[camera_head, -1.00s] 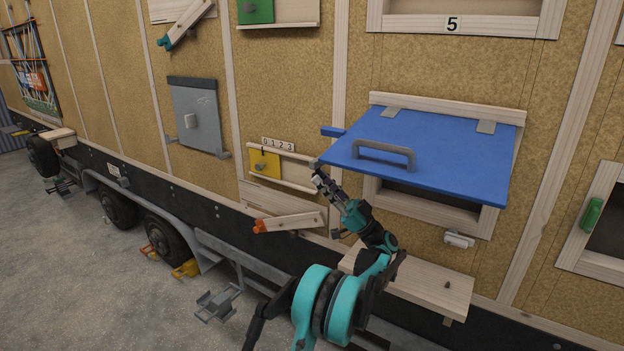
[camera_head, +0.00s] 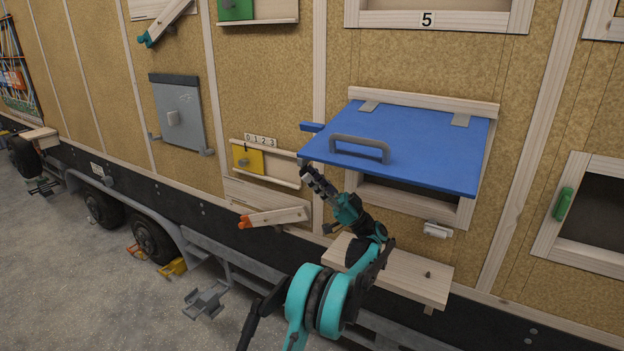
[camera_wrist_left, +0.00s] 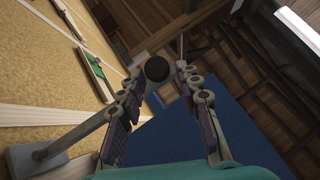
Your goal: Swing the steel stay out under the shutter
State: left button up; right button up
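The blue shutter (camera_head: 400,145) with its grey handle stands swung up and outward over an opening; it also fills the lower middle of the left wrist view (camera_wrist_left: 185,135). The steel stay (camera_wrist_left: 90,131) is a grey rod running from a flat grey wall bracket to a dark round end, partly hidden by a finger. My left gripper (camera_head: 310,172) is by the shutter's lower left corner. In the left wrist view its fingers (camera_wrist_left: 160,73) are apart on either side of the stay's dark round end, with gaps showing. My right gripper is not in view.
A wooden shelf (camera_head: 405,278) juts out below the opening, under my left arm. A white fitting (camera_head: 437,229) is beside the opening's lower edge. A yellow slider panel (camera_head: 248,159) and an orange-tipped wooden lever (camera_head: 275,217) are to the left. Open floor lies at lower left.

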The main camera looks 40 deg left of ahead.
pick_arm(q)
jog(key=v, duration=1.2)
dwell(0.4)
